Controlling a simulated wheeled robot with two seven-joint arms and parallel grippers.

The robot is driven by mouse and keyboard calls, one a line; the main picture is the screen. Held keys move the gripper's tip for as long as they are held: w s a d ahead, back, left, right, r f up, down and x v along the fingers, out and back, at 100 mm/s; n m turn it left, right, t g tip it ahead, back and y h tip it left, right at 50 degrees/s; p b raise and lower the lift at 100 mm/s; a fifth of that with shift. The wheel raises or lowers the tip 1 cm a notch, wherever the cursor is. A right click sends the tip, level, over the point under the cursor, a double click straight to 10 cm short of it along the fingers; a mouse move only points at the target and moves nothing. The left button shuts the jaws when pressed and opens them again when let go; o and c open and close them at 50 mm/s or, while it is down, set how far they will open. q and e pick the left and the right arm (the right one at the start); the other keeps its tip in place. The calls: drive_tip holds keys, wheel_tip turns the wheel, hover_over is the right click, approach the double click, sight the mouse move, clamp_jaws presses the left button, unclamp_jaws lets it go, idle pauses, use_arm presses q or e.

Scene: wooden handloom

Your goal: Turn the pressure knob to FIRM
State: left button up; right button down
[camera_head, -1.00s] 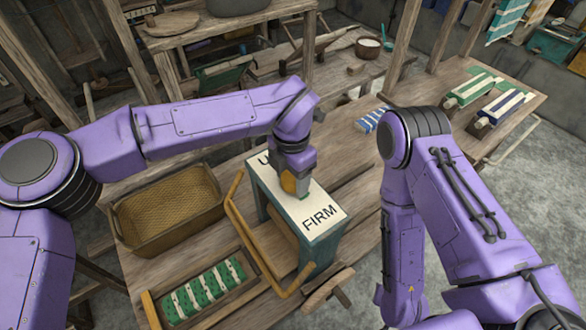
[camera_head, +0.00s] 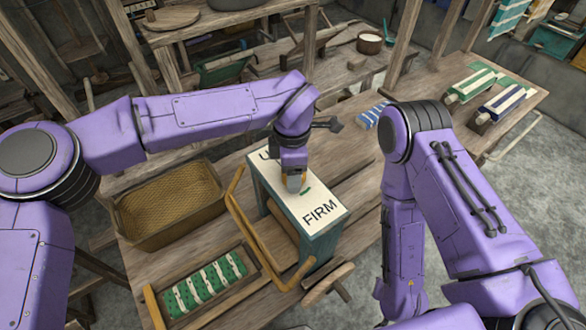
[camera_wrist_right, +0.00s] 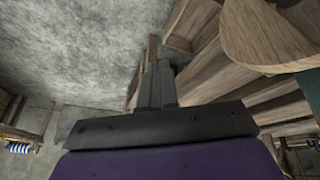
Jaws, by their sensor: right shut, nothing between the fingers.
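The teal press box (camera_head: 318,245) stands on the bench with a pale top panel (camera_head: 318,208) lettered FIRM at its near end. A second label starting with U at the far end is mostly hidden by my left arm. My left gripper (camera_head: 294,183) points down over the panel at the pressure knob; only bits of the brownish knob (camera_head: 305,179) show around it. A small green mark (camera_head: 306,191) shows beside it. Whether the fingers grip the knob is hidden. My right gripper (camera_wrist_right: 158,85) is shut and empty in the right wrist view, away from the box.
A yellow bent handle (camera_head: 240,225) runs along the box's left side. A woven basket (camera_head: 150,240) and a tray with green-and-white striped cloth (camera_head: 205,287) lie left of it. A wooden crank (camera_head: 328,284) is at the front. Striped rolls (camera_head: 470,83) lie at the back right.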

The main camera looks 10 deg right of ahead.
use_arm(q)
drive_tip(key=shift+w+r, duration=0.1)
drive_tip(key=shift+r, duration=0.05)
drive_tip(key=o, duration=1)
drive_tip(key=shift+c, duration=0.2)
wheel_tip(320, 180, up, 10)
drive_tip(key=b, duration=0.3)
drive_tip(key=shift+r, duration=0.2)
